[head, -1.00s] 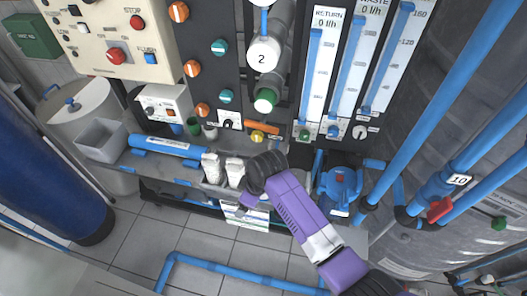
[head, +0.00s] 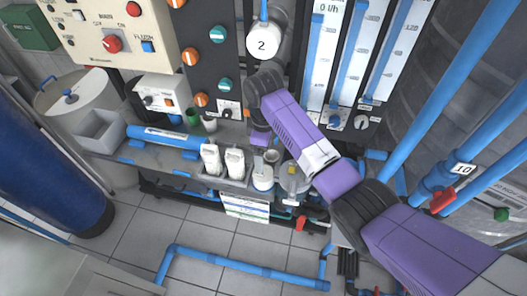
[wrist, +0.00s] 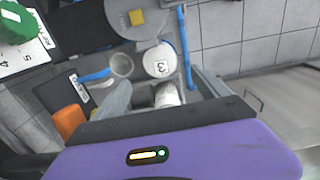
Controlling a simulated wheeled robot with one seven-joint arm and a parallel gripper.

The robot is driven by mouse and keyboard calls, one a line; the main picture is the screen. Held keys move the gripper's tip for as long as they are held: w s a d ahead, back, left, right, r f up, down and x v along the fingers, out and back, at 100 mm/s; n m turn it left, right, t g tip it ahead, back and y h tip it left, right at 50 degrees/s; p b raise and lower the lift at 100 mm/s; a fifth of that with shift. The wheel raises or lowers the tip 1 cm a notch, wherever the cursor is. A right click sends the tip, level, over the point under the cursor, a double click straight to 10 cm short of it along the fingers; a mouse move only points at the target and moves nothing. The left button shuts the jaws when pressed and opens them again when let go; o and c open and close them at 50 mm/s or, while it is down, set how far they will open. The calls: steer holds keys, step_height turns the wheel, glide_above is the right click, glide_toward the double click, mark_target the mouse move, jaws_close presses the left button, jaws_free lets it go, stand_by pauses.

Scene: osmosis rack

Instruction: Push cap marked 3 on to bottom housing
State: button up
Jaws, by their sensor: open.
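The cap marked 3 (wrist: 158,60) is round and white, and its number faces up in the wrist view. In the head view, a white cylindrical piece (head: 263,178) that appears to be this cap stands on the bench, right of two white cartridges. My gripper (head: 260,140) is open, with its purple end above and behind the cap. In the wrist view its purple body fills the bottom, and the cap lies beyond it, apart from it. The bottom housing's open end cannot be made out; my arm covers the area below the cap marked 2 (head: 262,42).
A grey open cup (wrist: 121,66) stands beside the cap. A round grey lid with a yellow square (wrist: 137,17) is close by. Two white cartridges (head: 235,163) stand left of the cap. Flow meters (head: 352,60) and blue pipes (head: 425,80) crowd the right.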

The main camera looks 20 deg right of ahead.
step_height(320, 180, down, 7)
steer(key=b, duration=0.5)
steer(key=shift+r+b, duration=0.2)
steer(key=shift+b, duration=0.2)
steer(key=shift+f+b, duration=1.25)
steer(key=shift+f, duration=1.25)
steer(key=c, duration=1.2)
steer(key=shift+r+p, duration=4.3)
steer(key=shift+r, duration=0.25)
steer(key=shift+c, duration=0.3)
